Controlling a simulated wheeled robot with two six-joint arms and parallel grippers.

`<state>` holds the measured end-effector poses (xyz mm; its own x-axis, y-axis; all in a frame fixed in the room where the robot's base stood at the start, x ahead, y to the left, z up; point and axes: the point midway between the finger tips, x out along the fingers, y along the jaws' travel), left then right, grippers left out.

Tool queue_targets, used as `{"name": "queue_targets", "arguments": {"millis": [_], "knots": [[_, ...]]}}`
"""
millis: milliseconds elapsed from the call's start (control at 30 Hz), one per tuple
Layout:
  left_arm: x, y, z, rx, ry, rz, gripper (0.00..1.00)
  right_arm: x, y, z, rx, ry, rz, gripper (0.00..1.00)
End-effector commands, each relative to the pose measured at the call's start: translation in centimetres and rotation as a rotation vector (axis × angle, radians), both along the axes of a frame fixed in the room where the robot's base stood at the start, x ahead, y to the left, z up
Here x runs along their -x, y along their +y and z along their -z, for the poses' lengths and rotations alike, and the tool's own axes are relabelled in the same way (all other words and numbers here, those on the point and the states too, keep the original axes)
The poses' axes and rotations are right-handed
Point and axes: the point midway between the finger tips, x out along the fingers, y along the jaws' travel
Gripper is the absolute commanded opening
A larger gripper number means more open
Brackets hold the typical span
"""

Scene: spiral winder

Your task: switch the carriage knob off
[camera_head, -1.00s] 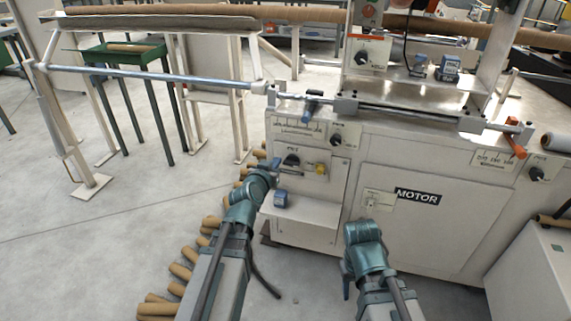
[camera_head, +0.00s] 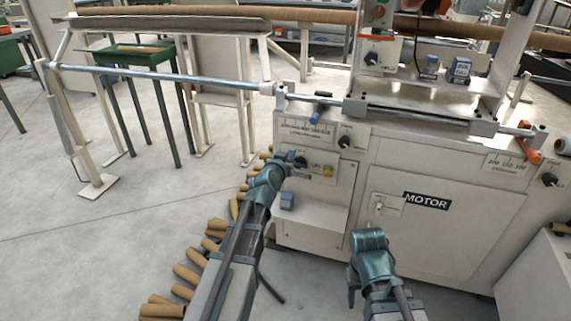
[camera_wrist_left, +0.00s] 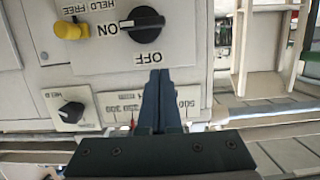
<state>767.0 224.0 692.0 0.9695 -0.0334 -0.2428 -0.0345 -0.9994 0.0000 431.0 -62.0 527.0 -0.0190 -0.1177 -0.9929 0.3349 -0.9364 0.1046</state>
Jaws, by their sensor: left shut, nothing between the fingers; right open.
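A black rotary knob (camera_wrist_left: 142,20) with ON and OFF labels sits on a pale machine panel. In the left wrist view its bar lies sideways, in line with ON. In the head view the knob (camera_head: 300,162) is small and close to my left gripper (camera_head: 284,168). In the left wrist view my left gripper (camera_wrist_left: 157,80) is shut and empty, its tips beside the OFF label, just short of the knob's bar. Contact with the panel cannot be told. My right gripper (camera_head: 368,243) is low in front of the MOTOR panel; its fingers are mostly hidden.
A yellow HELD/FREE knob (camera_wrist_left: 68,30) and another black knob (camera_wrist_left: 72,112) are on neighbouring panels. Cardboard tubes (camera_head: 187,275) lie on the floor at left. A long rail (camera_head: 160,76) extends leftward.

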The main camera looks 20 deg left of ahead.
Motion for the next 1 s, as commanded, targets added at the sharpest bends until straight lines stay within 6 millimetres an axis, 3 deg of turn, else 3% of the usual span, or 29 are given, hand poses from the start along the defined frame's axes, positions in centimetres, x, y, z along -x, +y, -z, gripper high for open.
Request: {"name": "queue_targets", "arguments": {"millis": [33, 100, 200, 400, 1000], "knots": [[-1.6, 0.0, 0.6, -0.001, 0.000, 0.001, 0.00, 0.0, 0.0, 0.6, 0.000, 0.000, -0.001, 0.50], [-3.1, -0.1, 0.9, -0.001, 0.000, 0.001, 0.00, 0.0, 0.0, 0.9, -0.001, 0.000, -0.001, 0.50], [-2.3, -0.1, 2.9, 0.000, 0.000, 0.000, 0.00, 0.0, 0.1, 2.9, -0.004, 0.000, -0.004, 0.50], [-2.3, -0.1, 4.5, 0.000, 0.000, 0.000, 0.00, 0.0, 0.1, 4.5, -0.006, 0.000, -0.008, 0.50], [-2.3, -0.1, 4.7, 0.028, 0.001, -0.001, 0.00, 0.0, 0.1, 4.7, -0.007, 0.000, -0.009, 0.50]]}}
